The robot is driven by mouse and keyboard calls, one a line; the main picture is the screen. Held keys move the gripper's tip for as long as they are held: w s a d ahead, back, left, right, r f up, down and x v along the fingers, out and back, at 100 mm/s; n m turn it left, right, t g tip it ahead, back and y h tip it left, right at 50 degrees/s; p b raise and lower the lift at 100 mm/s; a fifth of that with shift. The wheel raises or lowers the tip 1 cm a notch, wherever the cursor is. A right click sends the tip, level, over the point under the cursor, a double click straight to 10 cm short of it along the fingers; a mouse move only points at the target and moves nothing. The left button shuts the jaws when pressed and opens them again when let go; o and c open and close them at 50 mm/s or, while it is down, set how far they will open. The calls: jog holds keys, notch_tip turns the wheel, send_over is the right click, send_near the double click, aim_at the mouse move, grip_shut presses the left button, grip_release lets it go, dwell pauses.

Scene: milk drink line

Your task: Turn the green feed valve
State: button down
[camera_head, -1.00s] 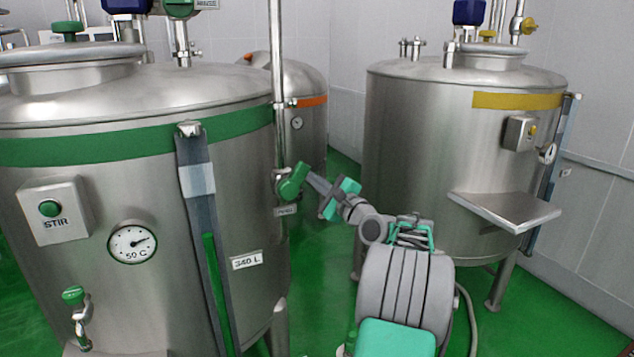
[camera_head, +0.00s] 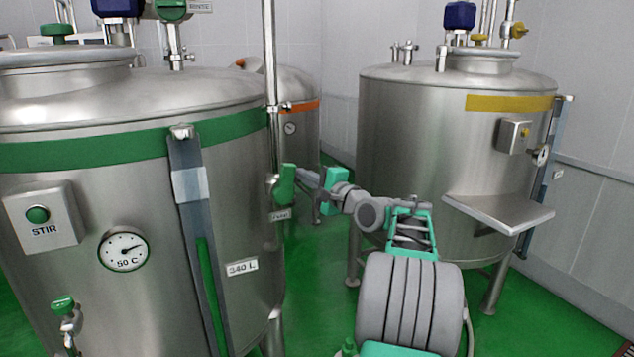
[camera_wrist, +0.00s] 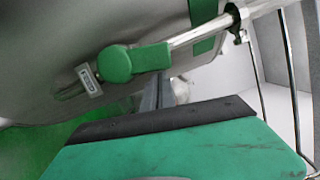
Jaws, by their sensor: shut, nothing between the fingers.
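The green feed valve (camera_head: 287,184) sits on the vertical steel pipe at the right side of the green-banded tank. Its green handle stands upright, roughly in line with the pipe. In the wrist view the valve (camera_wrist: 116,64) has a round green hub, and its handle extends along the pipe. A small label plate (camera_wrist: 88,79) is beside it. My gripper (camera_head: 301,179) is just right of the handle, its narrow fingers closed together and empty. In the wrist view the fingers (camera_wrist: 156,94) end close below the handle; whether they touch it I cannot tell.
The green-banded tank (camera_head: 120,180) fills the left, with a stir button box (camera_head: 40,216), a dial (camera_head: 123,249) and a level gauge. A yellow-banded tank (camera_head: 410,130) with a shelf (camera_head: 498,212) stands right. An orange-banded tank (camera_head: 300,105) is behind. Green floor lies between.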

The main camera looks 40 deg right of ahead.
jog(key=shift+w+a+r+n, duration=0.15)
jog(key=shift+a+r+n, duration=0.25)
jog(key=shift+a+n, duration=0.15)
jog(key=shift+a+r, duration=0.1)
dwell(0.3)
